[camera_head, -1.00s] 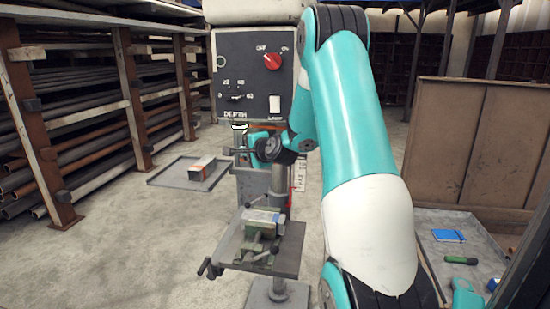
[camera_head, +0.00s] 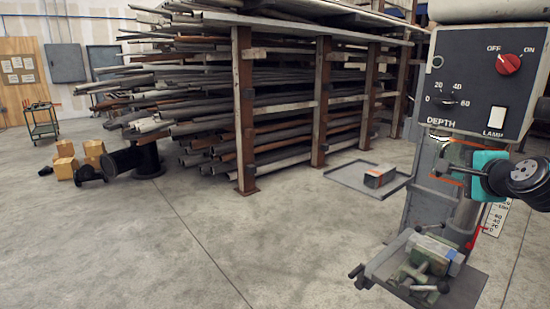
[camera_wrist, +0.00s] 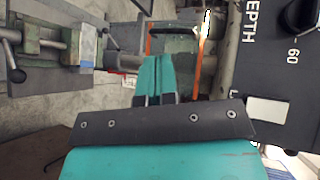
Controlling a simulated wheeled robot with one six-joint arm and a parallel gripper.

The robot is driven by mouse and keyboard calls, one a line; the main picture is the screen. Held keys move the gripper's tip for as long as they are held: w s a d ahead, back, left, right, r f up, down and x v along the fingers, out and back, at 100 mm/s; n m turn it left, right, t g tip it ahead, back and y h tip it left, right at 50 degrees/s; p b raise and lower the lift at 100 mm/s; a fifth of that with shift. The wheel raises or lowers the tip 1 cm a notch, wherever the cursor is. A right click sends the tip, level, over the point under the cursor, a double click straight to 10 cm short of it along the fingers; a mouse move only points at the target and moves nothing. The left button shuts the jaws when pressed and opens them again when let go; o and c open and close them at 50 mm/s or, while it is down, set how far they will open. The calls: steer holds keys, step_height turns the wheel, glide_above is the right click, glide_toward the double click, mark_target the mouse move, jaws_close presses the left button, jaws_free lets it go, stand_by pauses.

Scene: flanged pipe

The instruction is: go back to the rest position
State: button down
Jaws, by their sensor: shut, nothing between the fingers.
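My gripper (camera_wrist: 154,76) shows in the wrist view as two teal fingers pressed together, with nothing between them. In the head view its teal end (camera_head: 484,168) is at the right edge, beside the drill press column and below the control panel (camera_head: 482,80). Most of my arm is out of that view. The drill press table (camera_head: 380,262) carries a green vise (camera_head: 421,268) with a light block in its jaws. The vise also shows at the top left of the wrist view (camera_wrist: 40,42).
A steel rack (camera_head: 245,110) of pipes fills the back. A flat tray (camera_head: 349,178) with a small box (camera_head: 380,176) lies on the floor. A black flanged pipe (camera_head: 135,160) and cartons (camera_head: 66,165) stand at the left. The floor in front is clear.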

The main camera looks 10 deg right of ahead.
steer(key=s+a+f+n+g+y, duration=0.1)
steer(key=a+n+g+y, duration=0.35)
steer(key=a, duration=0.85)
steer(key=s+a+f+n+g+y, duration=0.1)
steer(key=a+n+y, duration=0.4)
steer(key=a+n, duration=0.7)
steer(key=s+a+n+g, duration=0.4)
steer(key=s+a+n, duration=0.2)
steer(key=s, duration=0.3)
steer(key=s+a+f+n+g+h, duration=0.1)
steer(key=s+a+n+g, duration=0.3)
steer(key=s, duration=0.5)
steer(key=a+n, duration=0.2)
steer(key=a, duration=0.1)
steer(key=shift+f, duration=0.2)
steer(key=shift+s, duration=0.1)
